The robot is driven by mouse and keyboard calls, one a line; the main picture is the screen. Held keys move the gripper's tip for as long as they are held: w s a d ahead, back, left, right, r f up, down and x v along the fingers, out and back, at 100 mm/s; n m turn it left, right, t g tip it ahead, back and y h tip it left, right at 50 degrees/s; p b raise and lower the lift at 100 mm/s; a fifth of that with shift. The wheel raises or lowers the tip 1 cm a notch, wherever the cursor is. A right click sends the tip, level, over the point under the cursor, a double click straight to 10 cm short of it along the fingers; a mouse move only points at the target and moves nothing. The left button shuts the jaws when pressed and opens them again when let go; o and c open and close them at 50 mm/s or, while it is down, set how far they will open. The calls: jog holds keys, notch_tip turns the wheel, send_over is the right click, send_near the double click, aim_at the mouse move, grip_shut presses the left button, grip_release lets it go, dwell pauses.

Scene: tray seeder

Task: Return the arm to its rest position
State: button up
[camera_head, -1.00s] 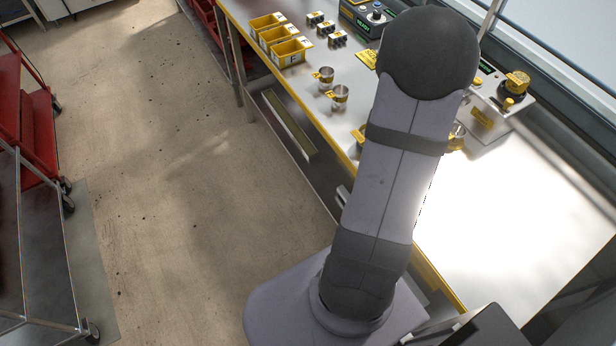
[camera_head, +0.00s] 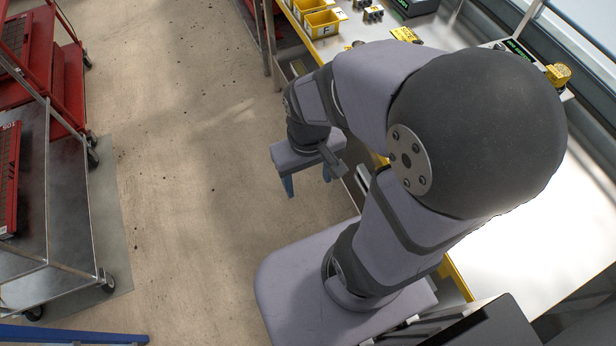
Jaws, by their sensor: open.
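My gripper (camera_head: 307,184) shows in the head view left of the bench, above the bare floor. Its two blue-grey fingers point down and stand apart, with nothing between them. My arm is folded, with its big dark elbow joint (camera_head: 480,130) close to the camera. The arm covers much of the bench's middle.
The steel bench (camera_head: 540,240) with a yellow edge runs along the right. Yellow bins (camera_head: 321,24) stand at its far end, and a yellow knob (camera_head: 558,74) shows at the back right. Carts (camera_head: 75,235) stand at the left. The floor between (camera_head: 190,180) is clear.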

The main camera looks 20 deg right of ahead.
jog(key=shift+a, duration=0.1)
notch_tip(320, 180, up, 2)
jog(key=shift+r+p, duration=0.2)
jog(key=shift+p, duration=1)
dwell(1.7)
